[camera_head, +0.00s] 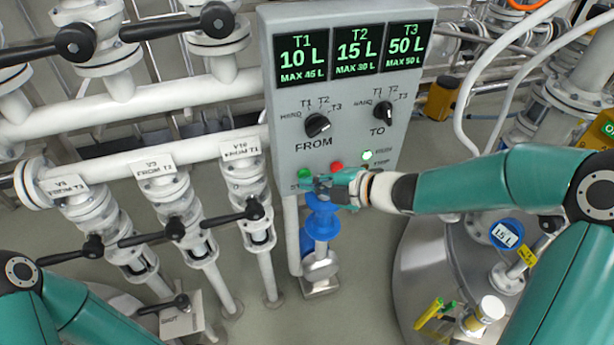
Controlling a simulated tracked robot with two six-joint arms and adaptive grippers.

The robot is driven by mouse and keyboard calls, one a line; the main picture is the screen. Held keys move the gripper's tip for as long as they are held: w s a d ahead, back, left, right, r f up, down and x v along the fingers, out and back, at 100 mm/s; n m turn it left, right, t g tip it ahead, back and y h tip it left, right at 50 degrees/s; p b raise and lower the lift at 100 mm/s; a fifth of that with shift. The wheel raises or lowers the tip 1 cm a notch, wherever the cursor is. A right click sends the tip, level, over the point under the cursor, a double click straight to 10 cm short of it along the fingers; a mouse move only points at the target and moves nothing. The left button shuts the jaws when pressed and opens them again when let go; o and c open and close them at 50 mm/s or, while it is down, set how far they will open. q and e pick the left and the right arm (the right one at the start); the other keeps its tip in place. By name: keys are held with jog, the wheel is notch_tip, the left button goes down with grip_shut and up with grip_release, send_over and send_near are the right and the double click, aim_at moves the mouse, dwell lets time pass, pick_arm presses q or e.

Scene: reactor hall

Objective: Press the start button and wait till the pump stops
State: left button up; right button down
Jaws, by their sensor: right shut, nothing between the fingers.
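The control panel (350,85) stands in the middle of the head view. The green start button (304,174) is at its lower left edge, and a red button (337,167) is to its right. My right gripper (322,186) is shut and empty, at the panel's lower edge just right of the green button; I cannot tell whether it touches the button. The displays (357,48) read T1 10 L, T2 15 L and T3 50 L. A lamp (367,155) glows pale green; the one below it looks dark. My left gripper is out of view; only part of its arm shows.
The FROM knob (317,124) and TO knob (383,112) sit above the buttons. Labelled valves with black handles (174,228) and white pipes (130,108) fill the left. A blue pump part (321,220) is below the panel. A metal tank (425,265) stands lower right.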

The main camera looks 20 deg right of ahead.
dwell(0.5)
jog(key=shift+s+b, duration=0.35)
jog(key=shift+s, duration=0.5)
jog(key=shift+s, duration=0.15)
jog(key=s+b, duration=0.1)
jog(key=s, duration=0.3)
jog(key=shift+s+d, duration=0.15)
jog(key=shift+s, duration=0.25)
